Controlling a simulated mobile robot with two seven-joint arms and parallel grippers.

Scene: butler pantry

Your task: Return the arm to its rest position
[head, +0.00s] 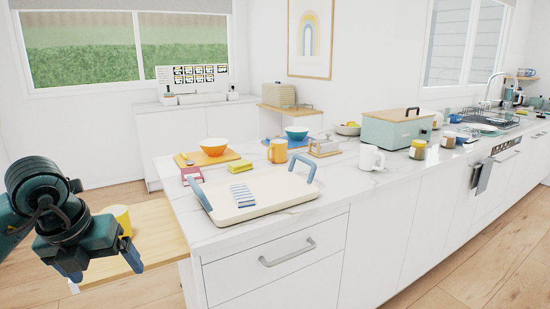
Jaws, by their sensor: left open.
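My left arm comes in at the lower left. Its gripper (106,272) is open, with its two blue-tipped fingers spread and pointing down, and I see nothing between them. It hangs in front of a low wooden table (165,232), left of the white counter. A yellow cylindrical thing (118,217), partly hidden by my gripper, shows just behind it; I cannot tell how far apart they are. My right gripper is not in view.
The counter (330,206) holds a cream tray (262,209) with blue handles and a striped cloth (243,195). Floor at the lower right is clear.

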